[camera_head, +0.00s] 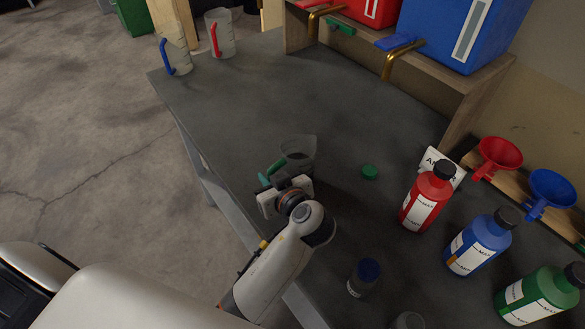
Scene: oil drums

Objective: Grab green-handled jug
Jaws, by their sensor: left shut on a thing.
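The green-handled jug (300,150) is a clear, grey-looking jug over the middle of the dark table. Its green handle (275,167) points left, toward my arm. My left gripper (275,184) is shut on the jug at its handle side. The wrist and gripper body hide the lower part of the jug. I cannot tell whether its base touches the table. My right gripper is out of view.
A blue-handled jug (176,55) and a red-handled jug (220,35) stand at the far table end. A green cap (370,172) lies right of my gripper. Red (427,196), blue (481,243) and green (542,295) bottles stand at right. A small dark-capped jar (364,277) stands nearer.

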